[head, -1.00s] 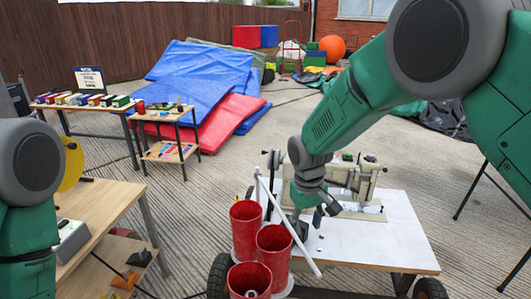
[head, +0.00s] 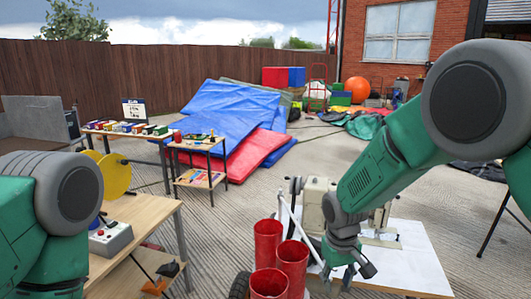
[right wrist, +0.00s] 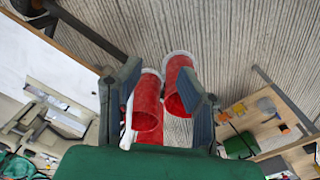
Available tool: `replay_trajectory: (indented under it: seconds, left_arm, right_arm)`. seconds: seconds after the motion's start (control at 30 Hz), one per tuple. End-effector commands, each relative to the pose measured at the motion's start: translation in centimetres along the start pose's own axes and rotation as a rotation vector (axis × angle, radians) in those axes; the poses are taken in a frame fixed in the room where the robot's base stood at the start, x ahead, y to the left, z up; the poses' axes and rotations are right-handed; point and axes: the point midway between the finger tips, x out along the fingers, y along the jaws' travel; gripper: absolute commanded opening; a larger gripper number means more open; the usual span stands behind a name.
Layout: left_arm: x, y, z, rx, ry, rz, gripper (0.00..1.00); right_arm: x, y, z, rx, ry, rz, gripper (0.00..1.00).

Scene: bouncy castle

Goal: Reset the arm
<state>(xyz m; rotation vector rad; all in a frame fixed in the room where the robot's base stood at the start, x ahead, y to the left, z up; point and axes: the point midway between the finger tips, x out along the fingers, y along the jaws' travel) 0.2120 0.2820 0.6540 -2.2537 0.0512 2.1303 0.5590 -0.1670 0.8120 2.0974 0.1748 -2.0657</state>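My right arm, green and grey, comes in from the right in the head view and hangs down to my right gripper (head: 348,281) beside the red cylinders. In the right wrist view the two fingers of this gripper (right wrist: 159,85) stand apart with nothing held. Red cylinders (right wrist: 178,75) show beyond and between the fingers; I cannot tell from this view how far off they are. My left arm (head: 55,200) shows only as a green and grey link at the left edge; its gripper is out of view.
Several red cylinders (head: 268,240) stand by a white-topped table (head: 415,262) with a beige machine (head: 318,205). A wooden table (head: 140,225) with a control box (head: 110,238) is at left. Blue mats (head: 215,110) lie behind.

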Motion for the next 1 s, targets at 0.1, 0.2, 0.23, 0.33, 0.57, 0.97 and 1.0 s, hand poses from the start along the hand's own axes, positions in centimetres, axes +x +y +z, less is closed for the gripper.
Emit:
replay_trajectory:
  seconds: [0.1, 0.2, 0.23, 0.33, 0.57, 0.97, 1.0]
  left_arm:
    - [0.1, 0.0, -0.1, 0.000, 0.002, 0.000, 0.26]
    - [0.1, 0.0, -0.1, 0.000, 0.002, 0.000, 0.26]
    - [0.1, 0.0, -0.1, 0.000, 0.002, 0.000, 0.26]
    - [0.0, 0.0, 0.0, 0.000, 0.001, 0.000, 0.26]
    - [0.0, 0.0, 0.0, 0.000, 0.001, 0.000, 0.26]
    - [0.0, 0.0, 0.0, 0.000, 0.000, 0.000, 0.26]
    - [0.0, 0.0, 0.0, 0.000, 0.000, 0.000, 0.26]
  right_arm:
    - [2.4, 0.3, 1.6, 0.008, -0.004, -0.009, 0.32]
    - [4.3, 0.6, 3.4, 0.016, -0.001, -0.016, 0.32]
    - [5.0, 0.6, 4.0, 0.019, 0.000, -0.018, 0.32]
    - [7.3, 1.0, 6.4, 0.031, 0.003, -0.027, 0.32]
    - [13.7, 1.8, 15.6, 0.074, 0.005, -0.048, 0.32]
    - [15.8, 2.6, 35.5, 0.165, 0.035, -0.042, 0.32]
    - [15.7, 2.6, 36.1, 0.168, 0.038, -0.040, 0.32]
